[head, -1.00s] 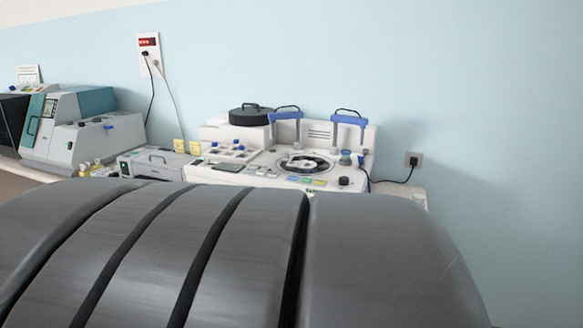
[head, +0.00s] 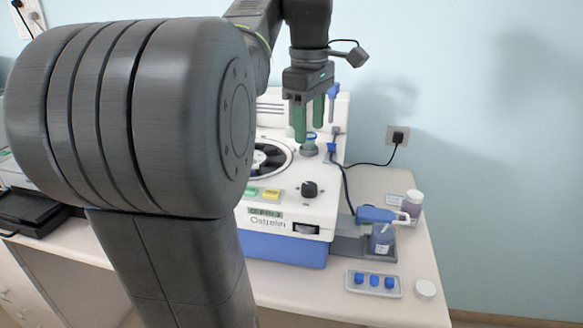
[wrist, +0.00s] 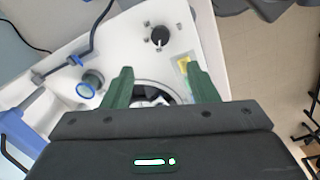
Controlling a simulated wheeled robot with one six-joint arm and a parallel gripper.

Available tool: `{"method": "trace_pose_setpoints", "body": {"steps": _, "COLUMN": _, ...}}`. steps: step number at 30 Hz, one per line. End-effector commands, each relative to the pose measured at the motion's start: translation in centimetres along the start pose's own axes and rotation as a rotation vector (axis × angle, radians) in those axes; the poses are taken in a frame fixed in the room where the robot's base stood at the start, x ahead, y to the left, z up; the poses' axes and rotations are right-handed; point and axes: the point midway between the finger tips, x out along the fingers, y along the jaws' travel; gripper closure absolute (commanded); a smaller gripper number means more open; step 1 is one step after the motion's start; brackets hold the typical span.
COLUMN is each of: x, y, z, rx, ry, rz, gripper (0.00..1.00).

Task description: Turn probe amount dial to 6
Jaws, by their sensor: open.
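A black dial knob (head: 309,188) stands on the right front of the white machine's top (head: 318,209). In the wrist view the knob (wrist: 160,36) has small dark marks around it, too small to read. I cannot read a probe amount label or the dial's setting. My gripper (head: 309,128) points down above the machine, behind the knob, with its green fingers apart and empty. In the wrist view my gripper (wrist: 159,70) shows the knob beyond and between its fingertips, not touching them.
A blue-ringed round part (head: 309,149) sits near my fingertips. A dark rotor (head: 267,158) lies to the left. Green and yellow buttons (head: 270,194) are beside the knob. A bottle with a blue cap (head: 382,238) and a tray of blue caps (head: 374,284) stand right.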

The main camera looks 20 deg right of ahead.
Motion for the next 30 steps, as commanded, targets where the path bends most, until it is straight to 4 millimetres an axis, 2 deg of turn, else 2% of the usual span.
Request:
{"method": "trace_pose_setpoints", "body": {"steps": 5, "x": 1.4, "y": 0.0, "z": 0.1, "rx": -0.003, "ry": -0.001, "rz": -0.003, "gripper": 0.47}}
{"method": "trace_pose_setpoints", "body": {"steps": 15, "x": 8.4, "y": -0.1, "z": 0.1, "rx": -0.002, "ry": -0.001, "rz": -0.004, "gripper": 0.47}}
{"method": "trace_pose_setpoints", "body": {"steps": 21, "x": 11.8, "y": -0.1, "z": 0.1, "rx": -0.002, "ry": -0.001, "rz": -0.003, "gripper": 0.47}}
{"method": "trace_pose_setpoints", "body": {"steps": 25, "x": 13.1, "y": 0.0, "z": 0.1, "rx": -0.002, "ry": -0.001, "rz": -0.002, "gripper": 0.47}}
{"method": "trace_pose_setpoints", "body": {"steps": 30, "x": 13.7, "y": 0.0, "z": 0.0, "rx": -0.002, "ry": 0.001, "rz": 0.001, "gripper": 0.47}}
